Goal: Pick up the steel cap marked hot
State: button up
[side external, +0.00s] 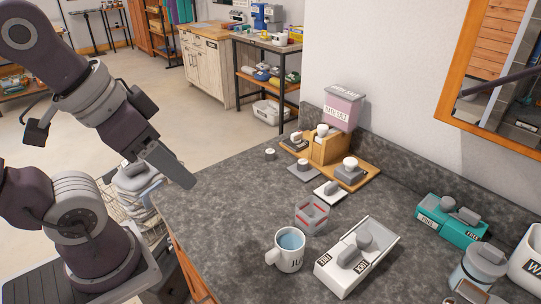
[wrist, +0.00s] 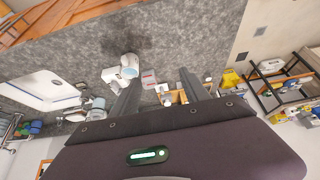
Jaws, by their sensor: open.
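A white box (side external: 342,283) on the dark counter has a round grey cap (side external: 364,239) and a longer grey cap (side external: 349,257) on top, with small dark labels on its front. A teal box (side external: 430,229) at the right carries similar grey caps (side external: 447,203) and labels. The labels are too small to read surely, so I cannot tell which steel cap is marked hot. My gripper (side external: 188,182) is above the counter's left edge, well left of both boxes. In the wrist view my gripper (wrist: 160,88) has its two fingers apart, with nothing between them.
A white mug (side external: 290,252) and a red-striped clear cup (side external: 312,215) stand left of the white box. A wooden stand (side external: 328,148), a pink bath salt box (side external: 344,108) and small knobbed blocks stand at the back. The counter's left part is clear.

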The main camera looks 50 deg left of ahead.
jog(key=w+a+r+m+g, duration=0.1)
jog(key=w+r+m, duration=0.15)
jog(key=w, duration=0.35)
jog(key=w+a+r+m+g, duration=0.1)
jog(key=w+a+m, duration=0.15)
jog(key=w, duration=0.35)
jog(key=m+g, duration=0.4)
jog(key=m, duration=1.2)
send_over(271, 152)
jog(key=a, duration=0.1)
jog(key=f, duration=1.8)
jog(key=shift+w+f, duration=0.15)
jog(key=shift+w, duration=0.1)
jog(key=f, duration=0.7)
jog(key=shift+s+d+f, duration=0.1)
jog(key=shift+s+d, duration=0.15)
jog(key=shift+d, duration=0.15)
grip_shut()
